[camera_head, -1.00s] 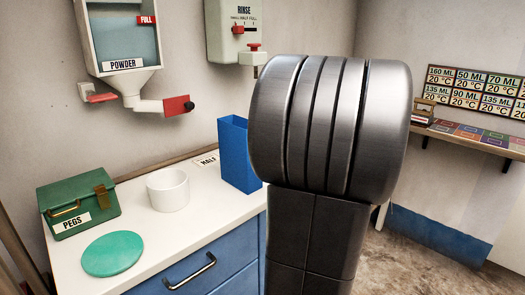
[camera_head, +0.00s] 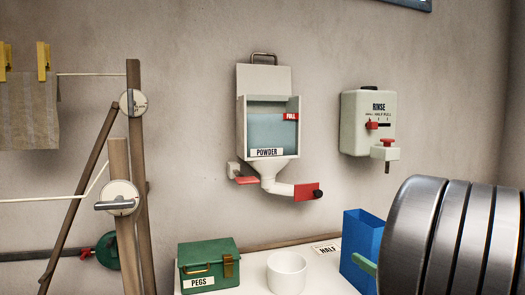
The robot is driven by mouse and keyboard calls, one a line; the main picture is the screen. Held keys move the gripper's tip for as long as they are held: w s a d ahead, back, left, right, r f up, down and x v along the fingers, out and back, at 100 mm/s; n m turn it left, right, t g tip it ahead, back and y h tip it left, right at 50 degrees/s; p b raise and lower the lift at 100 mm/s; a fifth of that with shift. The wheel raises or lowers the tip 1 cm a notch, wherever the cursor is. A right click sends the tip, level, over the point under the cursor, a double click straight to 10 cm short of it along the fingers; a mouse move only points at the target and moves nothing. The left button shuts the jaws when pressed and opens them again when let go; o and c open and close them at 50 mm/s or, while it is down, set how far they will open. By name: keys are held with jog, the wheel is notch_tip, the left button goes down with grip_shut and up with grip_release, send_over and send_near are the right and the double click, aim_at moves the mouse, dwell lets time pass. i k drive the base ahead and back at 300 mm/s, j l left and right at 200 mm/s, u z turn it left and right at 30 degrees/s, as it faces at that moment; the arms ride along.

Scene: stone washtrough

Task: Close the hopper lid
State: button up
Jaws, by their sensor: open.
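The hopper (camera_head: 242,128) is a pale wall-mounted box with a blue-grey front window, a POWDER label and a red FULL tag. Its lid (camera_head: 263,80) is a pale flat panel standing upright above the back of the hopper, so it is open. A dark metal handle (camera_head: 264,56) sits on the lid's top edge. A large ribbed metal part of my arm fills the lower right, well apart from the hopper. My gripper is not clearly seen. A small green bar (camera_head: 364,263) shows beside my arm; I cannot tell what it belongs to.
A spout with red paddles (camera_head: 307,191) hangs below the hopper. A RINSE dispenser (camera_head: 368,123) is to its right. Below stand a green PEGS box (camera_head: 208,262), a white cup (camera_head: 287,273) and a blue bin (camera_head: 358,232). Wooden poles (camera_head: 138,180) stand left. The wall around the lid is clear.

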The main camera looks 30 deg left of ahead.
aim_at(260, 83)
jog(key=u, duration=1.1)
jog(key=l, duration=0.25)
jog(key=k, duration=0.05)
